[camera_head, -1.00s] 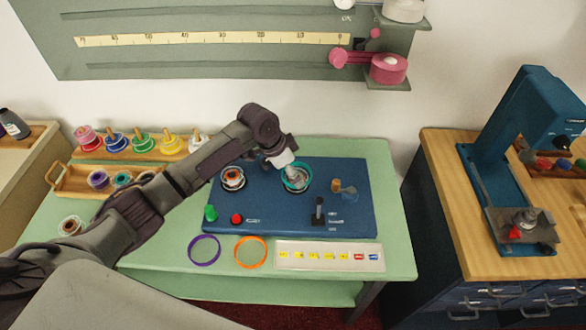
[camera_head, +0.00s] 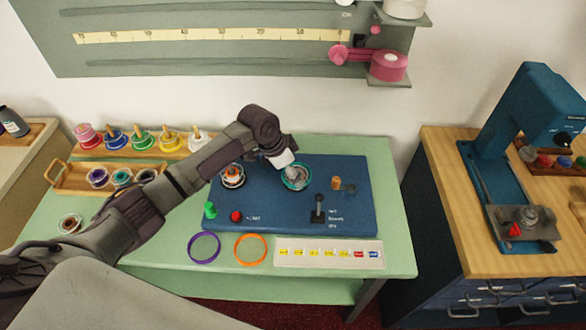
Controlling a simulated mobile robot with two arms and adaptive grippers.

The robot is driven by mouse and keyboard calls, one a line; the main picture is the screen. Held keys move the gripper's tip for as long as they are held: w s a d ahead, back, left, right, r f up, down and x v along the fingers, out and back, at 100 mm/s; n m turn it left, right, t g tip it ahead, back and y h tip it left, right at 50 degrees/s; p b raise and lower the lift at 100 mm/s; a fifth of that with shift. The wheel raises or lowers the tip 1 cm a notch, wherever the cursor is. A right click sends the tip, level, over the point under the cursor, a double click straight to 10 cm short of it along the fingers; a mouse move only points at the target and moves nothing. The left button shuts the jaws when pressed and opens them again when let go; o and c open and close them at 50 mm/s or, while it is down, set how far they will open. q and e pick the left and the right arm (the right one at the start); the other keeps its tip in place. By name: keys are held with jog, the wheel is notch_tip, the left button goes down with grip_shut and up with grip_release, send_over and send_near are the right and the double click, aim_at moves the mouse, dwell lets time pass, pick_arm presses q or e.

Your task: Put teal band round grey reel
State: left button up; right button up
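The teal band (camera_head: 307,182) lies low on the blue panel (camera_head: 270,209), at its upper middle. A grey form, which seems to be the grey reel or my fingers, shows inside the ring; I cannot tell them apart here. The band appears around it, but whether it is fully seated cannot be told. My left gripper (camera_head: 294,173) reaches down over the band from the upper left. Its fingers are small and blend with the grey centre, so their opening is unclear. My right gripper is out of view.
A white reel with an orange centre (camera_head: 232,177) stands left on the panel. A purple band (camera_head: 190,252) and an orange band (camera_head: 236,252) lie in front, beside a label strip (camera_head: 330,264). A black lever (camera_head: 318,212) and green and red buttons rise from the panel.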

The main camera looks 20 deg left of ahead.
pick_arm(q)
jog(key=o, duration=0.6)
dwell(0.5)
notch_tip(320, 180, up, 7)
jog(key=p, duration=0.7)
dwell(0.4)
